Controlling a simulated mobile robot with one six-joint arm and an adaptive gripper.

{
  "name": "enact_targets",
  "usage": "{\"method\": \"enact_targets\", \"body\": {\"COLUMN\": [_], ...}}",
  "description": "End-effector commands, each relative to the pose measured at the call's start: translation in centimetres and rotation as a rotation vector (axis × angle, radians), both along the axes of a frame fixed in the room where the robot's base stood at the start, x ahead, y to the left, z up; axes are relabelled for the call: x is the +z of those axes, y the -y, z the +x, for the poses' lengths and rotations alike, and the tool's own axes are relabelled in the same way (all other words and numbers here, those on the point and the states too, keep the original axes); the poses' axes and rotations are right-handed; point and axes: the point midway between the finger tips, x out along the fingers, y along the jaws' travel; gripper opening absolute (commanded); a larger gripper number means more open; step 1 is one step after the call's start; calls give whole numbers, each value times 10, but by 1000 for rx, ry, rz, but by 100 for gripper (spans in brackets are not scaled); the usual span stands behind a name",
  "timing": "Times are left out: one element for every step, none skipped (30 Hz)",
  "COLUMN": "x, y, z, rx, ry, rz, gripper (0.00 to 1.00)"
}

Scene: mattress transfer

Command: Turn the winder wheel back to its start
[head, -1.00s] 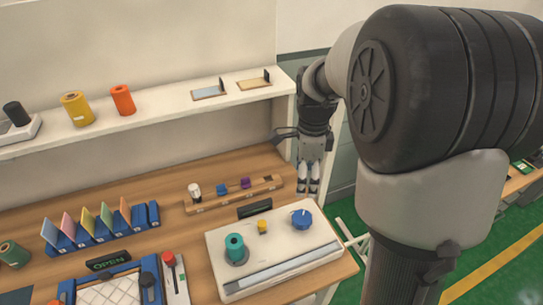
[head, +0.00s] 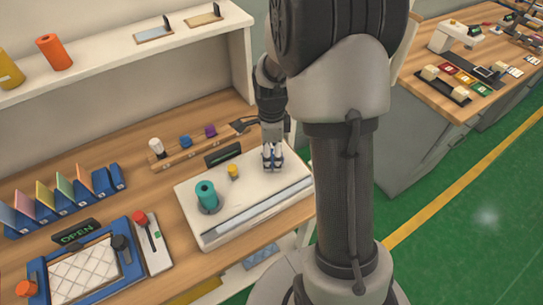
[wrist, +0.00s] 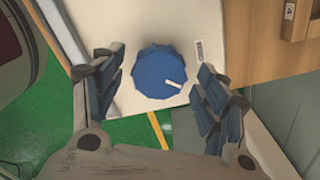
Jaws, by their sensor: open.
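The winder wheel is a blue faceted knob (wrist: 158,68) with a white pointer mark aimed to the lower right in the wrist view. It sits near one end of the cream winder box (head: 190,216). My gripper (wrist: 157,88) is open and empty, with one blue-padded finger on each side of the wheel in the wrist view. There are visible gaps between the fingers and the wheel. In the head view my gripper (head: 272,163) points down over the right end of the box and mostly hides the wheel. A teal spool (head: 206,194) stands at the box's left end.
A small yellow knob (head: 233,171) stands on the box between spool and wheel. A wooden rack (head: 184,147) with small coloured pieces lies behind it. A blue-framed tray (head: 128,268) and a red-knobbed lever (head: 141,219) lie left. A shelf (head: 130,64) runs above the bench.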

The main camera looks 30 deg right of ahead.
Motion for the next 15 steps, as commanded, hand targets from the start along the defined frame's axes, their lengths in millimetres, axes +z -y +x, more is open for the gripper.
{"method": "enact_targets", "body": {"x": [-5,-6,-7,-8,-8,-8,-8,-8,-8,-8,-8,-8,-8,-8,-8], "y": [0,0,0,0,0,0,0,0,0,0,0,0,0,0,0], "z": [0,0,0,0,0,0,0,0,0,0,0,0,0,0,0], "rx": [0,0,0,0,0,0,0,0,0,0,0,0,0,0,0], "ry": [1,1,1,1,1,1,1,1,1,1,1,1,1,1,1], "rz": [0,0,0,0,0,0,0,0,0,0,0,0,0,0,0], "gripper": [67,67,67,67,67,67,67,67,67,67,67,67,65,63,60]}}
